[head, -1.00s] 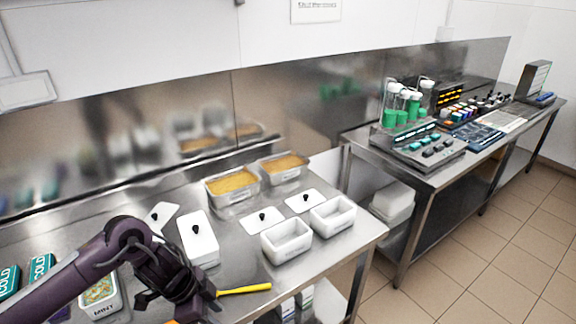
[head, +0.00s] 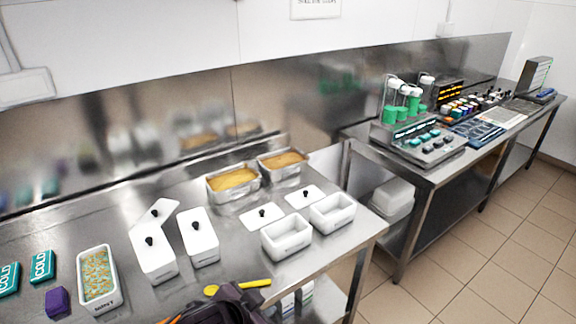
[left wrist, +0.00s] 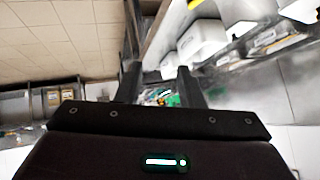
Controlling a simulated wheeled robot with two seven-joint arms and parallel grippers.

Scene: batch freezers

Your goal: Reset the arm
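My left arm shows only as a dark purple part at the bottom edge of the head view, in front of the table's near edge. Which part of the arm it is, I cannot tell. In the left wrist view my left gripper (left wrist: 160,85) has two dark fingers standing apart with nothing visible between them. That view is tilted and blurred, with white containers (left wrist: 202,40) beyond the fingers. My right gripper is in no view.
The steel table (head: 330,250) holds a yellow-handled tool (head: 245,285) near its front edge. Open white tubs (head: 286,238), lidded white tubs (head: 199,240), a MINT tub (head: 97,278) and metal pans (head: 234,182) stand on it. A second bench (head: 440,175) carries equipment.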

